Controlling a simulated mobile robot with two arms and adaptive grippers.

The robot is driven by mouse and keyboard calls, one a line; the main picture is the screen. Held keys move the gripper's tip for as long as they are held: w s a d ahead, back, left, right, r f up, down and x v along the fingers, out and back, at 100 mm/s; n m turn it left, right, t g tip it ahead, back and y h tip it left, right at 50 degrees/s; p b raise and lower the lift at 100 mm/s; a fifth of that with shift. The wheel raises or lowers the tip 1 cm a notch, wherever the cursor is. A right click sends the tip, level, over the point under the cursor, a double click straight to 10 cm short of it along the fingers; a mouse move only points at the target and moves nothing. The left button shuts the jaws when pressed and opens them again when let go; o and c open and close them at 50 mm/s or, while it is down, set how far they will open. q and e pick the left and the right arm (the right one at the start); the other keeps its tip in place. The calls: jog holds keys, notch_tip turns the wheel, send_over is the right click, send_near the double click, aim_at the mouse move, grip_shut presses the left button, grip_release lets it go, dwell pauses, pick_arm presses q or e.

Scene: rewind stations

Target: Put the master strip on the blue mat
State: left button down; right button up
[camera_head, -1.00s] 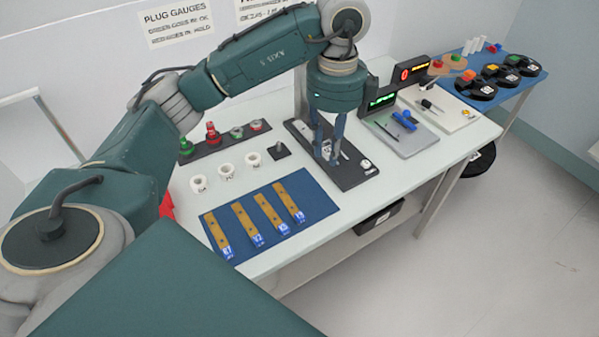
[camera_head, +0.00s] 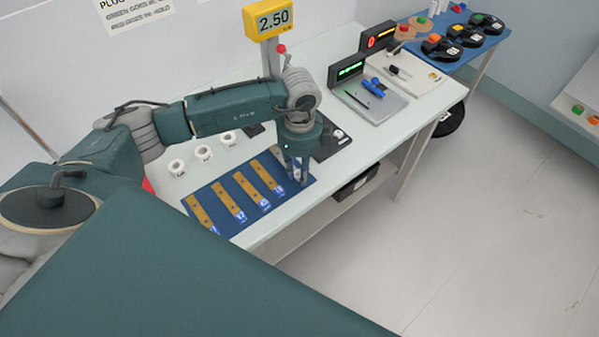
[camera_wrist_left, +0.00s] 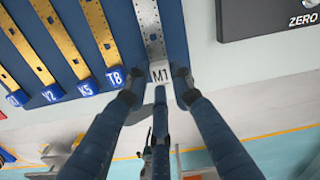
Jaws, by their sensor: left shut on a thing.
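The master strip (camera_wrist_left: 148,28) is a silver strip with holes and a white M1 label in the left wrist view. My left gripper (camera_wrist_left: 160,97) is shut on it near the label end. In the head view this gripper (camera_head: 296,172) points down at the right end of the blue mat (camera_head: 240,195), and its fingers hide most of the strip. The mat also shows under the strip in the left wrist view (camera_wrist_left: 178,30). The strip lies beside the brass strip labelled T8 (camera_wrist_left: 101,32), roughly parallel. I cannot tell whether it touches the mat. My right gripper is out of view.
Several brass strips with blue labels lie on the mat, such as the K5 strip (camera_wrist_left: 58,32). White rings (camera_head: 204,153) stand behind the mat. A black tray (camera_head: 332,140) is right of the gripper. A yellow 2.50 display (camera_head: 270,19) rises behind the arm.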

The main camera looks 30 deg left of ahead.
pick_arm(q)
jog(key=shift+f, duration=0.8)
jog(key=shift+f, duration=0.1)
jog(key=shift+f, duration=0.15)
jog(key=c, duration=1.5)
grip_release()
jog(key=shift+r, duration=0.6)
notch_tip(320, 180, up, 11)
jog(key=b, duration=0.3)
jog(key=shift+r, duration=0.15)
